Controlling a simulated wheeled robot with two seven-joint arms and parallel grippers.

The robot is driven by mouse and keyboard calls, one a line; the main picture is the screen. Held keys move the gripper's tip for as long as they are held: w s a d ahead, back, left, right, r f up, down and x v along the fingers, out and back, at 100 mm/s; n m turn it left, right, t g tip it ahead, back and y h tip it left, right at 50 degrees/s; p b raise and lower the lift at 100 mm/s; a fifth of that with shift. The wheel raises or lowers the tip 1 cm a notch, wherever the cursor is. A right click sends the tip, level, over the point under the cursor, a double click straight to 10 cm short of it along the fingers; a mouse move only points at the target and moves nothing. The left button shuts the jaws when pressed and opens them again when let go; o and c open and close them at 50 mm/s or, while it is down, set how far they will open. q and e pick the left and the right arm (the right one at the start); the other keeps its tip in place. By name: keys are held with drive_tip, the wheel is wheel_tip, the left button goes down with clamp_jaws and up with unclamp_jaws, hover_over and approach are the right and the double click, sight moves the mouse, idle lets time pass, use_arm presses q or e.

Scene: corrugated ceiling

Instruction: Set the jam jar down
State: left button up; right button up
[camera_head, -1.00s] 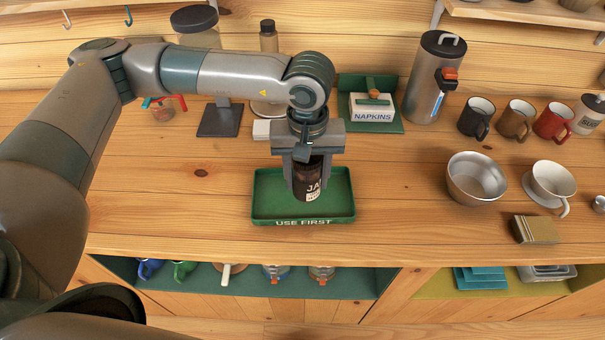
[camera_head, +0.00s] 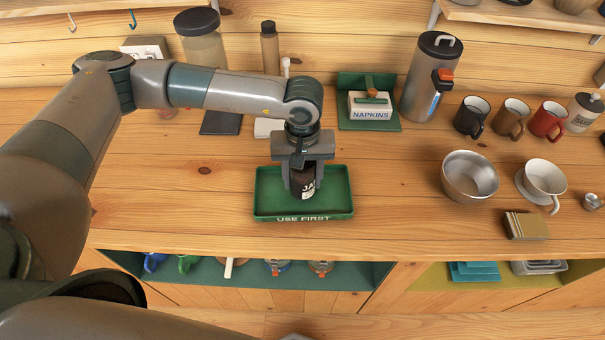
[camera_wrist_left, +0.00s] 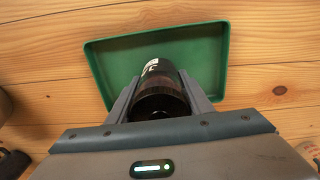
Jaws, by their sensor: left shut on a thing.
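The jam jar (camera_head: 303,184) is dark with a white label and stands upright between the fingers of my left gripper (camera_head: 302,182), which is shut on it. The jar is over the green tray (camera_head: 333,206) marked "USE FIRST". Whether its base touches the tray floor I cannot tell. In the left wrist view the jar (camera_wrist_left: 160,92) sits between both fingers, with the green tray (camera_wrist_left: 205,50) around and beneath it. My right gripper is not in view.
A napkin holder (camera_head: 369,106) and a steel dispenser (camera_head: 429,80) stand behind to the right. Mugs (camera_head: 471,117), a metal bowl (camera_head: 470,178) and a white dripper (camera_head: 543,182) are farther right. The wooden counter (camera_head: 400,190) beside the tray is clear.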

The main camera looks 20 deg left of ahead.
use_arm(q)
drive_tip(key=shift+f, duration=0.3)
drive_tip(key=shift+f, duration=0.15)
drive_tip(key=o, duration=1.4)
